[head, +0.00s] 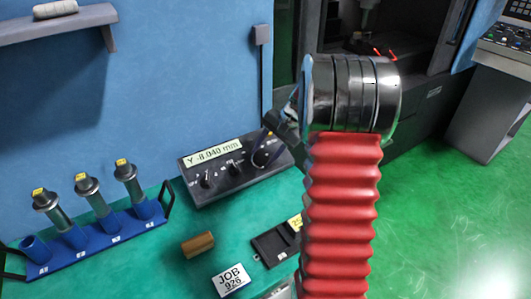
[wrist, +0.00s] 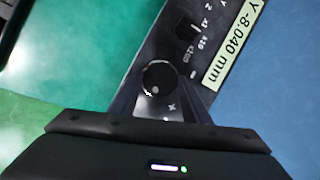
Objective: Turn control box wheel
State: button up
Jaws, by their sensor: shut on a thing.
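The control box (head: 225,172) is a dark flat box on the green bench, with a display reading "Y -8.040 mm" and small knobs on its face. Its wheel (head: 262,158) is black and round, at the box's right end. In the wrist view the wheel (wrist: 158,77) sits between my two fingers, with a small light dot near its lower edge. My gripper (wrist: 159,88) is shut on the wheel. In the head view my gripper (head: 271,136) reaches the wheel from the upper right, and my arm hides part of it.
A blue rack (head: 100,240) with several yellow-tagged holders stands left of the box. A brown block (head: 197,244), a "JOB 926" card (head: 231,281) and a dark tray (head: 271,247) lie in front. A blue wall rises behind the bench.

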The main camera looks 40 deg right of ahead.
jog(key=shift+s+a+f+m+t, duration=0.1)
jog(key=shift+f+m+t, duration=0.15)
jog(key=shift+m, duration=0.4)
jog(key=shift+s+a+f+m+t, duration=0.1)
jog(key=shift+m+t, duration=0.15)
jog(key=shift+m, duration=0.4)
jog(key=o, duration=1)
jog(key=shift+w, duration=0.1)
jog(key=shift+d+r, duration=0.15)
jog(key=shift+r, duration=0.05)
jog(key=shift+r, duration=0.15)
jog(key=v, duration=1.3)
jog(key=shift+d, duration=0.1)
